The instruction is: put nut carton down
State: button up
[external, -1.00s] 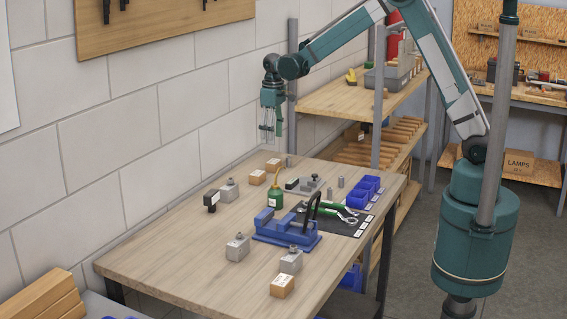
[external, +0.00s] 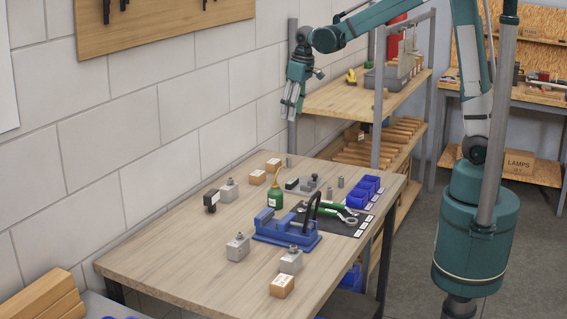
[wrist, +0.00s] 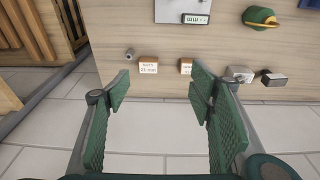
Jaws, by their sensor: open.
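The nut carton (wrist: 148,65) is a small tan box with a white label reading "NUTS". It rests on the wooden table near its wall-side edge; in the external view it appears as the farther of two small cartons (external: 273,164) at the table's far end. My gripper (external: 291,104) is above the far end of the table, well clear of the carton. In the wrist view its two green fingers (wrist: 160,88) are spread apart with nothing between them. The carton shows beyond the fingertips, apart from both.
A second carton (external: 257,177) sits beside it, with a small metal cylinder (external: 289,162) on the other side. A green oil can (external: 275,199), blue vise (external: 287,232) and metal blocks (external: 237,248) stand on the table. A wooden shelf rack (external: 360,98) stands behind; the wall runs close at left.

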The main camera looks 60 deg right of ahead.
jog(key=s+a+r+t, duration=0.1)
jog(key=s+a, duration=0.1)
jog(key=s, duration=0.9)
jog(key=s+a+r+t, duration=0.2)
jog(key=s, duration=0.9)
jog(key=s+a+r+t, duration=0.1)
jog(key=s+a+t, duration=0.1)
jog(key=s, duration=0.9)
jog(key=shift+a+r, duration=0.35)
jog(key=shift+a, duration=0.05)
dwell(0.4)
jog(key=c, duration=0.3)
jog(key=shift+w, duration=0.1)
